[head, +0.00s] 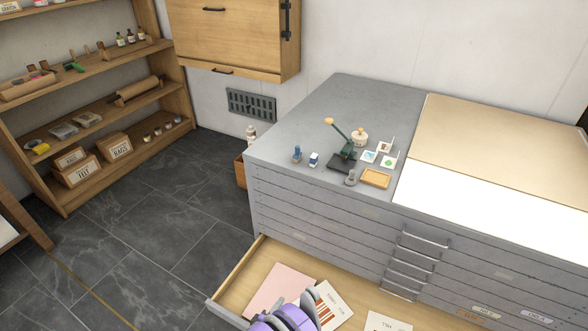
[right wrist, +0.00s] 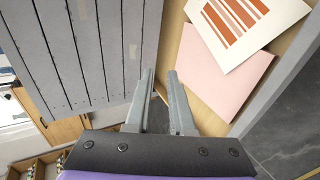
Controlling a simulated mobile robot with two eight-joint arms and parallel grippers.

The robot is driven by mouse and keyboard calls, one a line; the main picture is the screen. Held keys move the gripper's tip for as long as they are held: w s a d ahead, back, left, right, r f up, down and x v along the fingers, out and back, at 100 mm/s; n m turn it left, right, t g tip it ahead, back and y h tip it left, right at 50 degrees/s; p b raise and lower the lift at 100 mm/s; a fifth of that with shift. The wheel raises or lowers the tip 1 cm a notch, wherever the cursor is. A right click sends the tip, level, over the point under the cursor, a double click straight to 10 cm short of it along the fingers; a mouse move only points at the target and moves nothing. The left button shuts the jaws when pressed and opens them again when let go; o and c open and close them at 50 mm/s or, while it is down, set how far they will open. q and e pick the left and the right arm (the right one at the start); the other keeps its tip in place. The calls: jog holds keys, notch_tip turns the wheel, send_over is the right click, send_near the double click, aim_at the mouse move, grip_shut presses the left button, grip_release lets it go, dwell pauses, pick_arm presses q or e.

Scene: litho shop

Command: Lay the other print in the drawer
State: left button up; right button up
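A white print with red-brown stripes (head: 329,306) lies in the open drawer (head: 232,290), to the right of a pink sheet (head: 277,287). In the right wrist view the striped print (right wrist: 243,27) overlaps the edge of the pink sheet (right wrist: 222,80). A white sheet with lettering (head: 387,323) lies farther right in the drawer, cut off by the frame's bottom. My right gripper (head: 312,294) is over the drawer, in front of the striped print. In the right wrist view its fingers (right wrist: 160,75) are apart with nothing between them. My left gripper is not in view.
The grey cabinet top (head: 290,118) holds a small press (head: 346,145), small cards (head: 387,152) and a wooden tray (head: 376,178). A tan board (head: 490,145) and a white sheet (head: 480,208) lie at right. Shelves (head: 90,75) stand at left; the floor (head: 150,220) between is clear.

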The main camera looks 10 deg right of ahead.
jog(key=shift+r, duration=0.1)
jog(key=s+d+r+m+g+y, duration=0.25)
jog(key=d+r+m+g, duration=0.2)
jog(key=d+r, duration=0.95)
jog(key=s+d+r+m+y, duration=0.1)
jog(key=s+r+m, duration=0.25)
jog(key=s, duration=0.35)
jog(key=s+d+r+m+g+y, duration=0.1)
jog(key=s+r+m, duration=0.1)
jog(key=s+r, duration=0.35)
jog(key=s+d+r+m+y, duration=0.2)
jog(key=s, duration=0.7)
pick_arm(q)
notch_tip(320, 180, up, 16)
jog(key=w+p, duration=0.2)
jog(key=p, duration=1.2)
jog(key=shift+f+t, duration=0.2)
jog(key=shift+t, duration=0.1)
pick_arm(e)
notch_tip(320, 180, up, 16)
jog(key=w, duration=0.2)
jog(key=shift+w+a+f, duration=0.15)
jog(key=shift+w+a, duration=0.1)
jog(key=shift+w, duration=0.05)
